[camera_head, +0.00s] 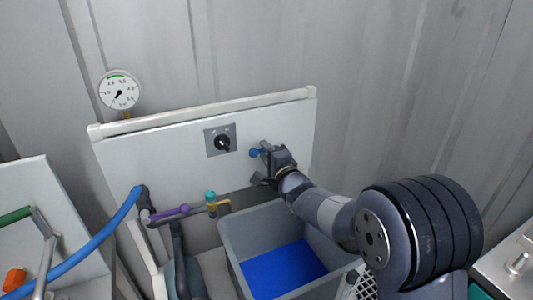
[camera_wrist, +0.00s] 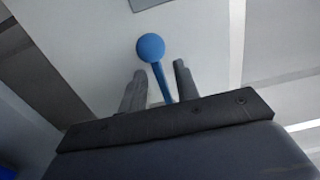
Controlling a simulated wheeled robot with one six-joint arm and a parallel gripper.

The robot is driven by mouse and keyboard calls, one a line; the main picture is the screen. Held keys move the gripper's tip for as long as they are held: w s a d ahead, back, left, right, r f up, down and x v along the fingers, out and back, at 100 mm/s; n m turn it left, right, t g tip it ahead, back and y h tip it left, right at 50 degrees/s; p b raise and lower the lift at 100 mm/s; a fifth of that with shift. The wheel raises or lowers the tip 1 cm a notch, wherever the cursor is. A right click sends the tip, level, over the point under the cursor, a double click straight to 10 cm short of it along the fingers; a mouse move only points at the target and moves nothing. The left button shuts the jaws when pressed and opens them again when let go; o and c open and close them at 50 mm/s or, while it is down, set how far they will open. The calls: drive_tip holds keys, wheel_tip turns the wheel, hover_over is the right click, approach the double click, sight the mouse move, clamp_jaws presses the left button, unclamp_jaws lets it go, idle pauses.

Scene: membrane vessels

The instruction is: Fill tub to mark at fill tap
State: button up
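The fill tap's blue lever (camera_head: 256,152) sticks out from the white panel. In the wrist view its round blue knob and stem (camera_wrist: 151,47) stand in front of my gripper. My gripper (camera_head: 263,163) is at the panel beside the lever. Its two fingers are apart, one on each side of the blue stem in the wrist view (camera_wrist: 160,85), with gaps showing. Whether either finger touches the stem is unclear. A grey tub (camera_head: 234,237) stands below my gripper, with a flat blue surface inside. No fill mark can be made out. The tap's spout is hidden.
A metal-topped unit (camera_head: 508,262) stands at far right.

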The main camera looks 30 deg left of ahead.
drive_tip(key=shift+c, duration=0.2)
clamp_jaws()
idle(0.3)
drive_tip(key=n+g+y+p, duration=0.1)
drive_tip(key=p, duration=0.2)
drive_tip(key=shift+d+g, duration=0.4)
drive_tip(key=shift+s, duration=0.1)
drive_tip(key=shift+o, duration=0.2)
unclamp_jaws()
